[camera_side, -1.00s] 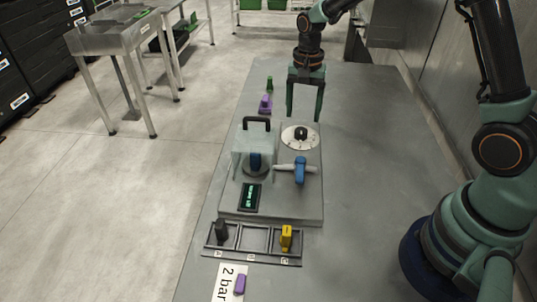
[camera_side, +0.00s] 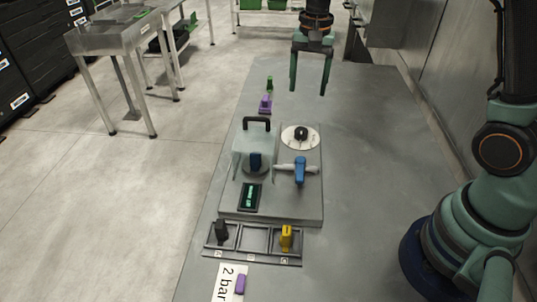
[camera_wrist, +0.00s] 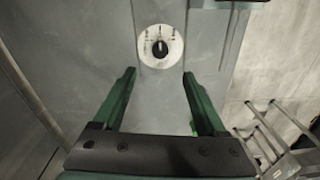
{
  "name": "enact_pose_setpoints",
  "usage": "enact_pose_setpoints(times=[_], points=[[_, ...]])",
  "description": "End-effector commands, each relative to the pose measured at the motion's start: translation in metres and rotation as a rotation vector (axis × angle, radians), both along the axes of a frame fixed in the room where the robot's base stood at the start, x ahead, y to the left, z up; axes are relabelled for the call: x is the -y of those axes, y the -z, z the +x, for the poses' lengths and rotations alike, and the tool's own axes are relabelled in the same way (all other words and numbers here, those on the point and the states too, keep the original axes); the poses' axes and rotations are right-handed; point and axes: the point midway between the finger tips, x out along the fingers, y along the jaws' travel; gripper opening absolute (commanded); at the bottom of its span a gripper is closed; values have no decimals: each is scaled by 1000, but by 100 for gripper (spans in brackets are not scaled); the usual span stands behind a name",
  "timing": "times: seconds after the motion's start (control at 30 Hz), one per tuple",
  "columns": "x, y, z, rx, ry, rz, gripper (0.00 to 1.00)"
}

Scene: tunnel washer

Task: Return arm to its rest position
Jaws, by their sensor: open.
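My gripper (camera_side: 309,88) is open and empty in the side view, its green fingers pointing down, raised above the far end of the grey bench. It is beyond the grey control panel (camera_side: 228,207) and touches nothing. In the wrist view my gripper (camera_wrist: 160,105) shows two spread green fingers with nothing between them. The white dial with a black knob (camera_wrist: 160,46) lies ahead of the fingertips. The same dial (camera_side: 290,141) sits at the panel's far right in the side view. My arm's upper part is cut off by the top edge.
The panel carries a clear cover with a black handle (camera_side: 257,123), a blue-handled valve (camera_side: 300,170) and a small display (camera_side: 249,197). A tray (camera_side: 254,254) holds a black piece (camera_side: 221,232) and a yellow piece (camera_side: 286,238). Purple and green items stand beyond the panel. The bench's right side is clear.

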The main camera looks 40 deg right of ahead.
Motion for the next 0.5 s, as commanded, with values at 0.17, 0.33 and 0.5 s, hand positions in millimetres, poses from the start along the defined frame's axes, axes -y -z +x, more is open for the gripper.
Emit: enact_pose_setpoints(times=[0.17,0.33,0.5], points=[[-5,-38,-28,99,-183,-19,74],[-10,-63,-60,192,-373,-54,74],[-13,-77,-92,282,-559,-105,74]])
